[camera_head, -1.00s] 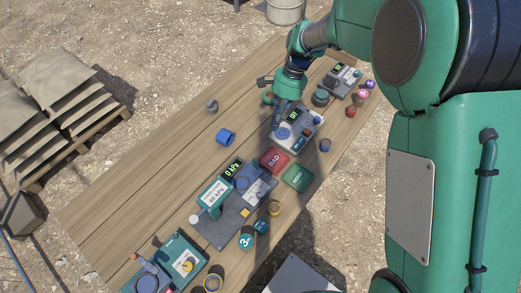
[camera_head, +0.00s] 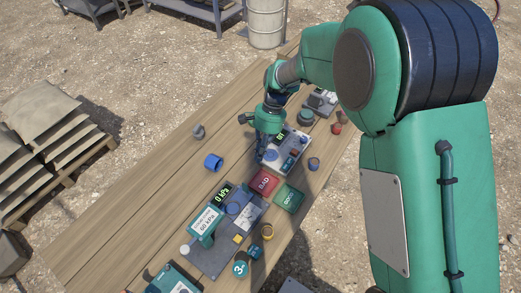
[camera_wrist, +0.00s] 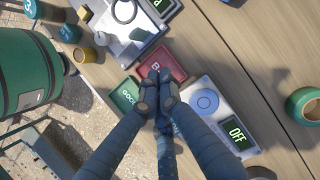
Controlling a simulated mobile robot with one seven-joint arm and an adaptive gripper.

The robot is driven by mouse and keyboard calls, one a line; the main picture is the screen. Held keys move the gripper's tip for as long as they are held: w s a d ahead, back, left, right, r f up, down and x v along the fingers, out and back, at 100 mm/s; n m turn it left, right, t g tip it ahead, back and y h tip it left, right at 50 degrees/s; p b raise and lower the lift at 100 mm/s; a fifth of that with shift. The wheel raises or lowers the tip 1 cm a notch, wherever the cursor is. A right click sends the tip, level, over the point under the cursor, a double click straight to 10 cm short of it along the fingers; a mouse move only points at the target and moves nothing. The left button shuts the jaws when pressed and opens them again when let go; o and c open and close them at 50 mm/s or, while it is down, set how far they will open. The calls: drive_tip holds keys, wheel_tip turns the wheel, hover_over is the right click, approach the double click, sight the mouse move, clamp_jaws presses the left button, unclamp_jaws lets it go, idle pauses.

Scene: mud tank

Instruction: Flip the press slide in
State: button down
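The press (camera_head: 215,258) is a grey base on the table with a lit 0 kPa display, a teal 60 kPa sign and a round blue-grey part. Part of it shows at the top of the wrist view (camera_wrist: 130,48), with a ring and the display edge. I cannot make out which part is the slide. My gripper (camera_head: 262,156) hangs at the left edge of the white scale, pointing down. In the wrist view its fingertips (camera_wrist: 157,84) are drawn together with nothing visible between them, over the red BAD pad (camera_wrist: 158,62) and the scale's edge.
The white scale (camera_wrist: 203,84) reads OFF. The green GOOD pad (camera_wrist: 125,96) is beside the BAD pad. A blue cup (camera_head: 213,162) and a grey weight (camera_head: 198,131) stand on the left. Small containers line the right edge. Bare planks lie left of the press.

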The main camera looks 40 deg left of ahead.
drive_tip(key=x, duration=0.6)
drive_tip(key=shift+b, duration=0.4)
drive_tip(key=s, duration=0.3)
drive_tip(key=shift+r, duration=0.1)
drive_tip(key=shift+s, duration=0.5)
drive_tip(key=p, duration=0.2)
hover_over(237, 201)
drive_tip(key=shift+s, duration=0.2)
drive_tip(key=shift+w, duration=0.2)
